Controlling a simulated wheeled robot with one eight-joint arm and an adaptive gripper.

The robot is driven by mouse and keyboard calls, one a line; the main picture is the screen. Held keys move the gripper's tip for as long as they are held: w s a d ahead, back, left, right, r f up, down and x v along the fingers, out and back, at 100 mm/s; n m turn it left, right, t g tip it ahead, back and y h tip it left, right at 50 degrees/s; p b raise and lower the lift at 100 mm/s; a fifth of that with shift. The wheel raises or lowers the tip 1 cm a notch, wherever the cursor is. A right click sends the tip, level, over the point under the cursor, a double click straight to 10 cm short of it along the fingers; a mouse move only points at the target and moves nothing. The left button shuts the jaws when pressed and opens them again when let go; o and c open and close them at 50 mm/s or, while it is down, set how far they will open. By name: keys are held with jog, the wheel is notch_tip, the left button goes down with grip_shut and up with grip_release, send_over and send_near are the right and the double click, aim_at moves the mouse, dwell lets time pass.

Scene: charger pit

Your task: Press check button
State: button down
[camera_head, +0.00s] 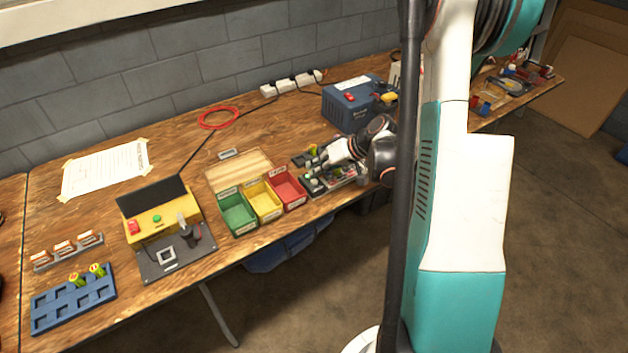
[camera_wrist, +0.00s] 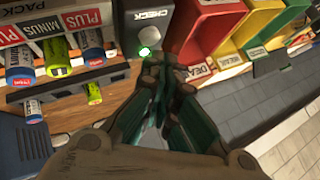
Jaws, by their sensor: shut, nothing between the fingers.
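The grey tester box (camera_wrist: 130,28) with its CHECK label (camera_wrist: 150,14) is at the top middle of the wrist view. A bright green lit spot (camera_wrist: 145,51) shows below the label; I cannot tell whether it is a lamp or the button itself. My gripper (camera_wrist: 160,64) is shut and empty, its fingertips just beside the green spot, over the box's edge. Whether they touch is not clear, and they hide part of the box. In the head view my gripper (camera_head: 324,160) is over the dark device (camera_head: 316,186) right of the coloured bins.
In the wrist view, batteries (camera_wrist: 56,52) stand by PLUS and MINUS labels at the left. Red (camera_wrist: 208,25), yellow and green bins are at the right. In the head view, a yellow device (camera_head: 157,222), blue rack (camera_head: 72,300) and blue box (camera_head: 350,105) stand on the bench.

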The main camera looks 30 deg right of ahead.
aim_at(316, 179)
jog(key=shift+r, duration=0.1)
jog(key=shift+r+p, duration=1.6)
jog(key=shift+r, duration=0.8)
